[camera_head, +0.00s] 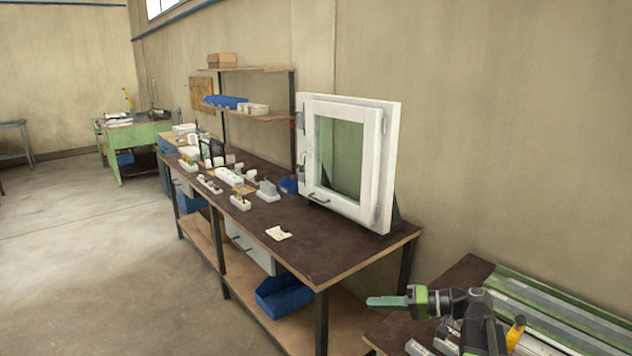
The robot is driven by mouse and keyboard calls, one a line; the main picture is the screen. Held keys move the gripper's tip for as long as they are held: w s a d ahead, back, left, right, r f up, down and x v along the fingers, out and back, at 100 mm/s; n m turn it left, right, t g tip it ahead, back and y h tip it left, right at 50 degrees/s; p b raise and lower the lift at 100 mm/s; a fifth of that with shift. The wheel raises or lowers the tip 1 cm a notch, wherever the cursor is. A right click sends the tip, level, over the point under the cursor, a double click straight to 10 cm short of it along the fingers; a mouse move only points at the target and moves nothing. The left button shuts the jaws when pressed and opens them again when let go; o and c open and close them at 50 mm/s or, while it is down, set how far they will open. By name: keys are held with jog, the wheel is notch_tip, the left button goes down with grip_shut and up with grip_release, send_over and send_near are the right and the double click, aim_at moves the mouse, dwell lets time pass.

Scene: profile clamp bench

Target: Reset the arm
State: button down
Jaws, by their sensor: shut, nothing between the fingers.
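My gripper (370,301) shows at the lower right. It points left, with its greenish fingers shut and nothing between them. Behind it, my dark arm with a light green section (418,300) runs right and bends down. The gripper is near the left end of a dark bench (457,277) at the lower right and shows against the gap beside the larger workbench. The arm's lower part is cut off by the bottom edge of the picture.
Green and grey profiles (560,310) lie on the near bench, right of my arm. A yellow-handled tool (517,330) is close to it. The larger workbench (330,252) bears a white framed window (386,150) and several small parts. Open floor (90,270) lies left.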

jog(key=s+a+f+n+g+h+p, duration=0.2)
jog(key=s+a+f+g+h, duration=0.5)
jog(key=a+f, duration=0.65)
jog(key=s+d+f+m+t+h, duration=0.1)
jog(key=s+d+f+m+h, duration=0.1)
jog(key=d+h, duration=0.5)
jog(key=d+m, duration=0.1)
jog(key=d, duration=0.2)
jog(key=shift+d+f, duration=0.2)
jog(key=shift+d, duration=0.1)
jog(key=shift+s, duration=0.15)
